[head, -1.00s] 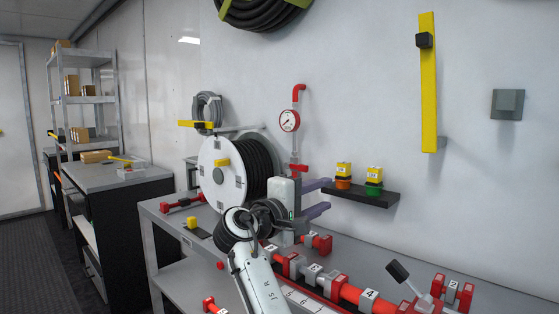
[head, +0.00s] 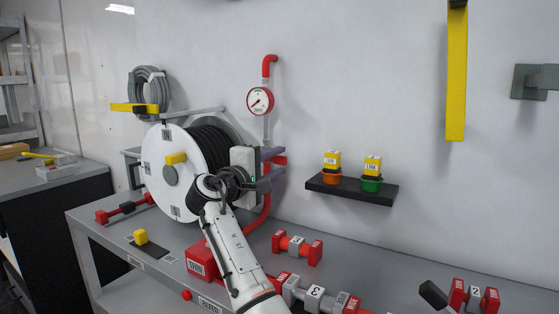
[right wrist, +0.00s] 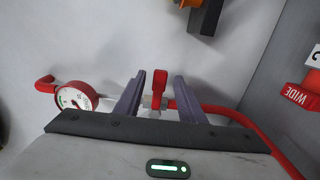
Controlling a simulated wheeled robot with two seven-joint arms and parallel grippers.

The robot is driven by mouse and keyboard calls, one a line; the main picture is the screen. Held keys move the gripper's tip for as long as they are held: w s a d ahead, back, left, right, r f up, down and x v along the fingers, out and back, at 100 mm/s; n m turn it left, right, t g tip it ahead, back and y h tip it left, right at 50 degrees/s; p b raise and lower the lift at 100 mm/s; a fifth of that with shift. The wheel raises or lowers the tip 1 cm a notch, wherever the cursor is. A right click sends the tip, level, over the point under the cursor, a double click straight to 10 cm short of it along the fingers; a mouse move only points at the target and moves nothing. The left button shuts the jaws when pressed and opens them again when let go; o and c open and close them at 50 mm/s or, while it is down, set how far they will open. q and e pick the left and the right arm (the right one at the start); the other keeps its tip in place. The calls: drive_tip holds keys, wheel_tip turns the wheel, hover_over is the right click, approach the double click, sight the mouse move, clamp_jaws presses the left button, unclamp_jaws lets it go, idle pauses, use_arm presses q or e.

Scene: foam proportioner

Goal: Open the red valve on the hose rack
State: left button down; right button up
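The red valve handle (right wrist: 159,82) shows in the right wrist view, on a metal fitting in the pipe line. It is partly visible in the head view (head: 279,160), beside the gripper's fingers. My right gripper (right wrist: 157,100) is open, with its two purple fingers to either side of the handle. I cannot tell whether they touch it. In the head view the right gripper (head: 272,163) is at the pipe below the gauge (head: 260,101). The hose reel (head: 175,170), white with black hose, stands left of it. My left gripper is not in view.
A black wall shelf (head: 350,190) with orange and green containers is right of the gripper. Red fittings (head: 297,248) lie on the grey bench (head: 400,270). A red box (head: 203,258) sits below my arm. A yellow bar (head: 456,80) hangs on the wall.

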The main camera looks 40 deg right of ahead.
drive_tip(key=shift+x, duration=0.95)
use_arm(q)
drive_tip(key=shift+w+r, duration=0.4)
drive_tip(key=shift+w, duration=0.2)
use_arm(e)
drive_tip(key=shift+w+d, duration=0.15)
drive_tip(key=shift+w, duration=0.05)
clamp_jaws()
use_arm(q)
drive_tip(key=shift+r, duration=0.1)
